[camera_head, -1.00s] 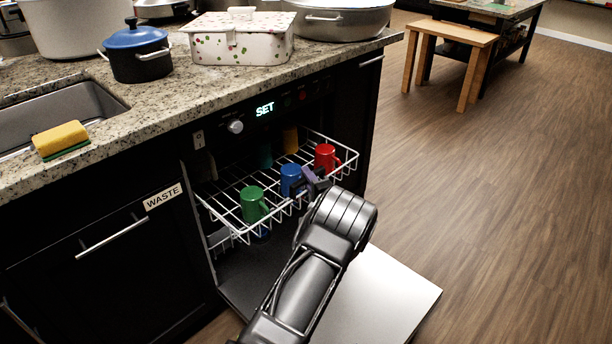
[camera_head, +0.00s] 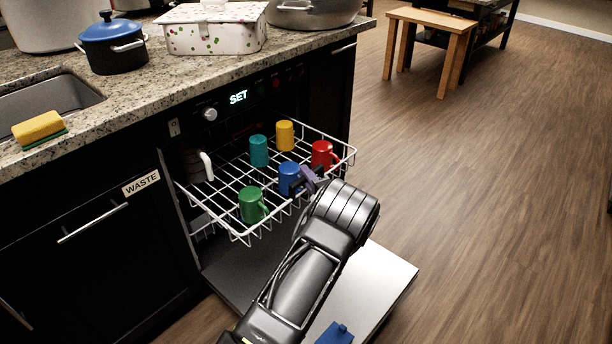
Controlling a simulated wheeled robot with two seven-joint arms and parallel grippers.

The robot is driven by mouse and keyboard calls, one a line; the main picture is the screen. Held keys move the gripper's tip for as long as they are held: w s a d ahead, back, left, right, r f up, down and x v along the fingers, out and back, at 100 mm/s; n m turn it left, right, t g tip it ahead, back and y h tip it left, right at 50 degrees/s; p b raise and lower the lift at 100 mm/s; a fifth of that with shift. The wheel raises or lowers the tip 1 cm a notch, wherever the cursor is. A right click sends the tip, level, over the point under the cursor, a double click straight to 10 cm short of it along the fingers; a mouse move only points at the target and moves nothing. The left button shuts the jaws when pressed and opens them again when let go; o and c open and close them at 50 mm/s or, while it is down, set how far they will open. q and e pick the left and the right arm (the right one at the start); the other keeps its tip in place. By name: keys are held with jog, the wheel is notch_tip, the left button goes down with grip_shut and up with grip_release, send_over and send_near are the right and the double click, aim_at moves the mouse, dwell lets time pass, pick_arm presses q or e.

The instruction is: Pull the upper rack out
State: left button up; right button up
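The upper rack (camera_head: 240,232) is a white wire rack standing out of the open dishwasher below the counter. It holds several mugs: green (camera_head: 251,205), blue (camera_head: 288,178), red (camera_head: 321,154), teal (camera_head: 258,150), yellow (camera_head: 284,134), and a dark one with a white handle (camera_head: 198,166) at the back left. My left gripper (camera_head: 306,182) is at the rack's front rail, beside the blue mug. Its fingers look closed around the rail, though my wrist hides part of the contact. My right gripper is not in view.
The dishwasher door (camera_head: 385,275) is folded down under the rack, with a small blue thing (camera_head: 335,333) at its lower part. The counter (camera_head: 130,95) above carries pots and a sponge (camera_head: 38,128). Open wooden floor lies to the right.

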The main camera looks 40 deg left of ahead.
pick_arm(q)
jog(key=o, duration=0.4)
jog(key=p+v, duration=0.1)
jog(key=v, duration=0.6)
jog(key=shift+s+d, duration=0.2)
jog(key=shift+d, duration=0.15)
dwell(0.3)
